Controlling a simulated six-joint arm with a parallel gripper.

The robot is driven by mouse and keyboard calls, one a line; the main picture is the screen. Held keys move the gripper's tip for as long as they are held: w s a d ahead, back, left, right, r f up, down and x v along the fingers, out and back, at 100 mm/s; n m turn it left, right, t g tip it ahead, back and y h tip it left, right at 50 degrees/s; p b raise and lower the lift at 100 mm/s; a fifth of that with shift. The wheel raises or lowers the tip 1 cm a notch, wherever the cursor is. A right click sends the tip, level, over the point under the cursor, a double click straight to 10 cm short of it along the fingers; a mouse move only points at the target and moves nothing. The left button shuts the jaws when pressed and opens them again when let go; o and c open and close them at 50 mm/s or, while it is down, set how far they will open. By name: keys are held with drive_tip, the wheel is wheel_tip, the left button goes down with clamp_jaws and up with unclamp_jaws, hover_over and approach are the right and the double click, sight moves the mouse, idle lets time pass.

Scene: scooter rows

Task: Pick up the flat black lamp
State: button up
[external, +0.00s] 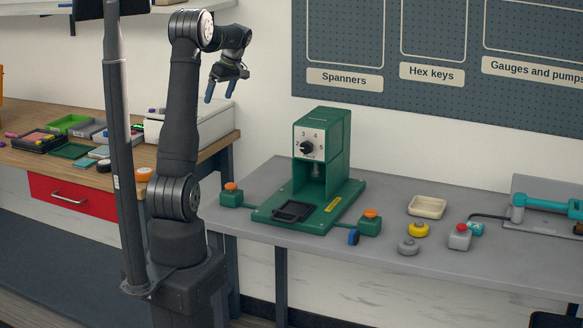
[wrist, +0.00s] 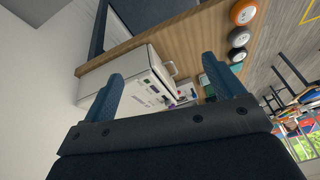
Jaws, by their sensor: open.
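I cannot surely pick out a flat black lamp in either view. A flat black piece with a raised rim (external: 293,211) lies on the base of the green press (external: 321,170); I cannot tell whether it is a lamp or a fixture. My gripper (external: 221,90) is high above the wooden bench, left of the press, with its fingers pointing down. It is open and empty. In the wrist view both blue fingers of my gripper (wrist: 160,70) stand wide apart, with the bench beyond them.
The grey table (external: 400,250) also holds a beige tray (external: 427,206), a yellow knob-like piece (external: 418,230), a grey one (external: 408,246) and a red-topped one (external: 460,237). The wooden bench (external: 110,180) carries trays, a white box (external: 205,125) and an orange roll (external: 143,174).

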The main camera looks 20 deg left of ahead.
drive_tip(key=s+a+f+n+h, duration=0.1)
drive_tip(key=s+a, duration=0.3)
drive_tip(key=a, duration=0.6)
drive_tip(key=s+a+f+n+h, duration=0.1)
drive_tip(key=s+a, duration=0.4)
drive_tip(key=a, duration=0.5)
drive_tip(key=n+h, duration=0.2)
hover_over(104, 162)
drive_tip(key=f, duration=1.3)
drive_tip(key=shift+w+d+f, duration=0.3)
drive_tip(key=shift+d, duration=0.1)
drive_tip(key=shift+s+a+f, duration=0.1)
drive_tip(key=shift+a+f, duration=0.1)
drive_tip(key=shift+f, duration=1.1)
drive_tip(key=shift+s+a+f, duration=0.1)
drive_tip(key=shift+a+f, duration=0.1)
drive_tip(key=shift+f, duration=1.1)
drive_tip(key=c, duration=1.1)
drive_tip(key=shift+w+r, duration=0.1)
drive_tip(key=shift+r, duration=0.05)
